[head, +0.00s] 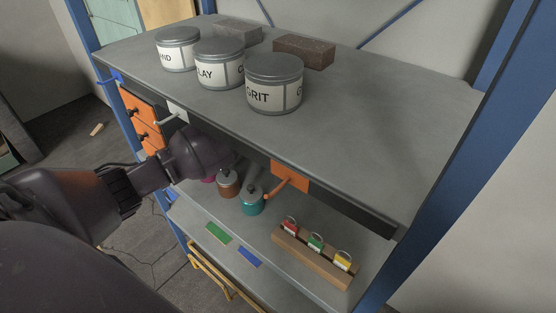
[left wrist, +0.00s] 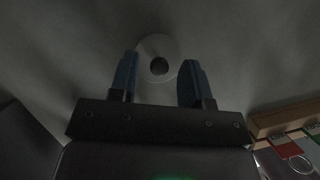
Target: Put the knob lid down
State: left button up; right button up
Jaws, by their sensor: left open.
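The knob lid (left wrist: 146,47), a pale grey disc with a dark round knob in its middle, shows in the left wrist view just beyond my left gripper (left wrist: 158,74). The gripper's blue fingers are open, one on each side of the knob, with nothing visibly clamped. I cannot tell whether they touch the lid. In the head view my left arm reaches under the bench top, and its fingers and this lid are hidden there. On the lower shelf (head: 190,205) stand a brown canister (head: 228,187) and a teal canister (head: 252,207) with grey tops; a magenta one is mostly hidden.
The bench top (head: 370,110) overhangs the shelf. It carries labelled tins (head: 274,68) and two bricks (head: 304,50). An orange part with a handle (head: 288,178) hangs at its front. A wooden rack with coloured tags (head: 312,261) and green and blue strips (head: 218,233) lie on the shelf.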

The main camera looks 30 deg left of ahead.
aim_at(232, 172)
pick_arm(q)
jog(key=p+v, duration=0.1)
jog(key=v, duration=0.4)
jog(key=shift+a+r, duration=0.1)
jog(key=shift+r, duration=0.1)
jog(key=s+a, duration=0.1)
jog(key=s, duration=0.2)
jog(key=s+a, duration=0.2)
jog(key=s, duration=0.1)
jog(key=s+a+p, duration=0.1)
jog(key=s+a, duration=0.1)
jog(key=s, duration=0.1)
jog(key=shift+a+f, duration=0.1)
jog(key=shift+f, duration=0.3)
jog(key=shift+s+a, duration=0.35)
jog(key=shift+s, duration=0.3)
